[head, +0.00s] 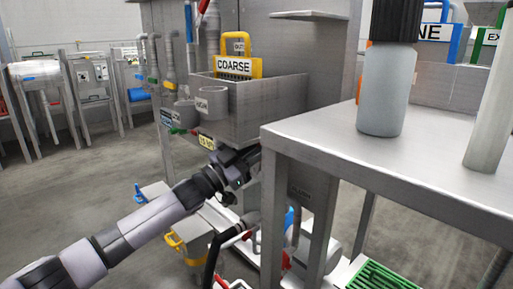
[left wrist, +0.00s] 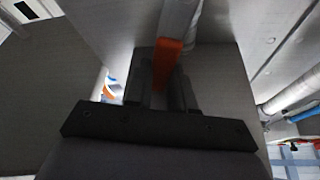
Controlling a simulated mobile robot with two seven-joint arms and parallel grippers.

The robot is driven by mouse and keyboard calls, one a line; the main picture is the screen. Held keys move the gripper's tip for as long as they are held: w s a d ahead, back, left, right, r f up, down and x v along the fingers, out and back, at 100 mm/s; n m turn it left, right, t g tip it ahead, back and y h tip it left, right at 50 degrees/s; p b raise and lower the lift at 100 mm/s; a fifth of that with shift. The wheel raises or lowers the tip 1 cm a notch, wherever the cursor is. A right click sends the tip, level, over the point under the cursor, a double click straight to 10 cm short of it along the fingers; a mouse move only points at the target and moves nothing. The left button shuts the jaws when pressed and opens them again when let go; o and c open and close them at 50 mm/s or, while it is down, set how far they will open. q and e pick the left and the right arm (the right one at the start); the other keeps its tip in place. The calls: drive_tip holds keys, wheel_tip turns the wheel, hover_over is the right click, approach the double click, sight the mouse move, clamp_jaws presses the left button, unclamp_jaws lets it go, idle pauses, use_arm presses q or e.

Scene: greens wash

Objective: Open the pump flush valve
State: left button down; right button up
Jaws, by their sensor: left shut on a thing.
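My left gripper (head: 250,158) reaches in from the left, below the steel basin and beside the table's left edge. In the left wrist view its two dark fingers (left wrist: 163,92) are shut on an orange handle (left wrist: 167,58), which stands up between them beside a grey pipe (left wrist: 180,18). The handle is hidden in the head view, so I cannot read its angle against the pipe there. I see no label on it. My right gripper is not in view.
A steel table (head: 430,165) with a grey black-capped bottle (head: 385,92) stands close on the right. The basin (head: 262,110) with a yellow COARSE basket (head: 238,67) is above my gripper. Hoses and a yellow bin (head: 190,245) crowd the floor below. Open floor lies left.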

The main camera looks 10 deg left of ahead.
use_arm(q)
drive_tip(key=n+p, duration=0.1)
drive_tip(key=n, duration=0.1)
drive_tip(key=w+a+n+t+y+p, duration=0.1)
drive_tip(key=n+p, duration=0.1)
drive_tip(key=a+n+t+y+p, duration=0.1)
drive_tip(key=shift+w+a+r+n+p, duration=0.1)
drive_tip(key=shift+w+r+n+p, duration=0.2)
drive_tip(key=shift+n, duration=0.1)
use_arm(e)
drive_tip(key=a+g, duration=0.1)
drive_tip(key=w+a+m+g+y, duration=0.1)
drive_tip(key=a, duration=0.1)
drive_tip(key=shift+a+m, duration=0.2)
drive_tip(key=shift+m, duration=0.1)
use_arm(q)
drive_tip(key=c, duration=1)
unclamp_jaws()
drive_tip(key=shift+o, duration=0.2)
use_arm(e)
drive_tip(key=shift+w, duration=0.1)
use_arm(q)
drive_tip(key=shift+f, duration=0.1)
